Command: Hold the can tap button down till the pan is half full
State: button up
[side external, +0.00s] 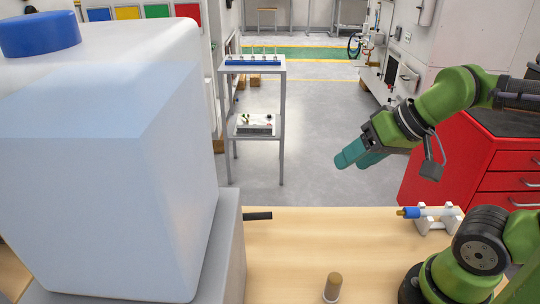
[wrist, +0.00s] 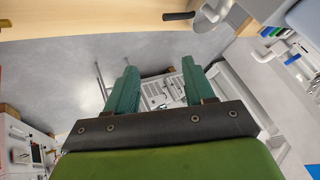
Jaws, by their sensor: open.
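A large translucent white can (side external: 130,170) with a blue cap (side external: 40,35) fills the left of the side view. It stands on a grey block (side external: 232,250). My gripper (side external: 352,160) is in the air, above and to the right of the spout, with empty teal fingers apart. They also show in the wrist view (wrist: 160,72).
The wooden table (side external: 290,255) is mostly bare. A blue tool (side external: 411,213) rests on a white holder at the right. A small brown-topped cylinder (side external: 333,288) stands near the front. Beyond are a grey shelf trolley (side external: 283,120) and red drawers (side external: 440,165).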

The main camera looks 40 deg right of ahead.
grip_shut()
dwell(1.2)
